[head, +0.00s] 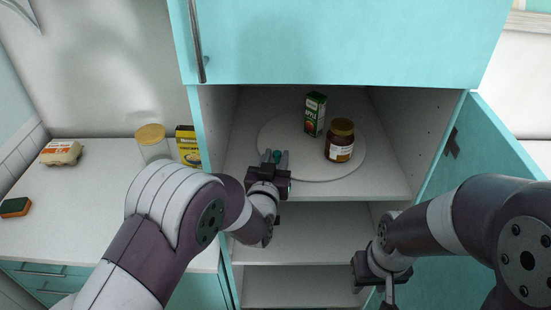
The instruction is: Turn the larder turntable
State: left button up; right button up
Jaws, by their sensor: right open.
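The turntable (285,135) is a round white disc on the upper larder shelf. A green-and-red carton (315,114) and a brown jar with a gold lid (340,141) stand upright on it, towards its back and right. My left gripper (275,157) is at the turntable's front left edge, with a small teal peg (277,155) between its fingers. I cannot tell whether the fingers press on the peg. My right gripper (388,296) is low at the front right of the larder, pointing down, open, and partly hidden by its own arm.
The larder's right door (480,145) stands open; a closed teal cupboard door (350,40) is above. Lower shelves (305,235) look empty. On the left worktop (75,205) are an egg box (61,153), a sponge (15,207), a lidded jar (152,142) and a yellow box (188,147).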

pick_arm(q)
grip_shut()
jog(key=shift+w+a+f+m+h+b, duration=0.15)
jog(key=shift+w+a+m+h+b, duration=0.4)
jog(key=shift+b, duration=0.45)
jog(key=shift+w+a+g+h, duration=0.2)
jog(key=shift+a+g+h, duration=0.1)
jog(key=shift+h, duration=0.15)
jog(key=shift+d+r, duration=0.1)
jog(key=shift+r, duration=0.1)
jog(key=shift+o, duration=2.1)
grip_release()
jog(key=shift+s, duration=0.1)
